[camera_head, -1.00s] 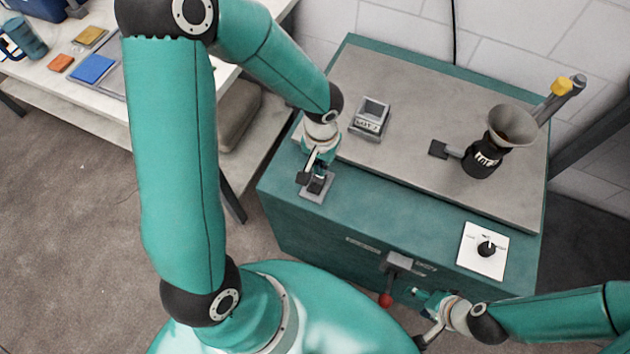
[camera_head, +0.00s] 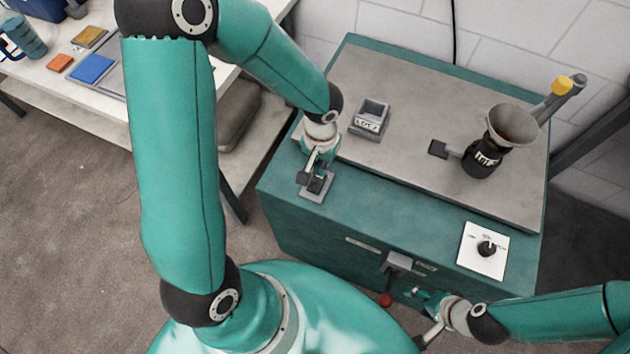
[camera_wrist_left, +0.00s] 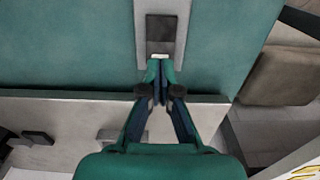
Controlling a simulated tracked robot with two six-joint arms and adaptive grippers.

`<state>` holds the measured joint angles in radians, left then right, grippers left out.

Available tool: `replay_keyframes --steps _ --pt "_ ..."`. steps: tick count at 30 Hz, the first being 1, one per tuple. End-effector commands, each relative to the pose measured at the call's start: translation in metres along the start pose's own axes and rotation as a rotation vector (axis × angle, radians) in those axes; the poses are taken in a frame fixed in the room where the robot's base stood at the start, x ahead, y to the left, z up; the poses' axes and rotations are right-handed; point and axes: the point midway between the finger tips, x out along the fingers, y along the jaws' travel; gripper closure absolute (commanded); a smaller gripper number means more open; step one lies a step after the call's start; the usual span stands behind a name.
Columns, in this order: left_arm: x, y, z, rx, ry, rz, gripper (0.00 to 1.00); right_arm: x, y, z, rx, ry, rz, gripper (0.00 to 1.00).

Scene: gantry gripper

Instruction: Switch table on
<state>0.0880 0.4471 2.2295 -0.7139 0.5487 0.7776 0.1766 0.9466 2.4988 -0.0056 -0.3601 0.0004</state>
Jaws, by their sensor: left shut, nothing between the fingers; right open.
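The table is a teal cabinet (camera_head: 400,210) with a grey top plate (camera_head: 415,120). At its front left edge a switch (camera_head: 317,186) with a dark rocker sits on a light plate; it also shows in the left wrist view (camera_wrist_left: 161,35). My right gripper (camera_head: 425,300) is open and empty by the cabinet front, right of a red-knobbed lever (camera_head: 386,299).
A small grey labelled box (camera_head: 370,120) and a black device with a funnel (camera_head: 485,150) stand on the plate. A white panel with a black knob (camera_head: 487,250) is at the front right. A white workbench (camera_head: 110,110) stands at the left.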

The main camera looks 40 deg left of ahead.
Motion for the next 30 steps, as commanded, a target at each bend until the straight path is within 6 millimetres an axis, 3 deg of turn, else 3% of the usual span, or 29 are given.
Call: replay_keyframes --steps 30 --pt "0.014 -0.001 0.0 -0.001 0.0 0.0 1.0 0.015 0.005 0.0 0.0 0.0 0.0 0.4"
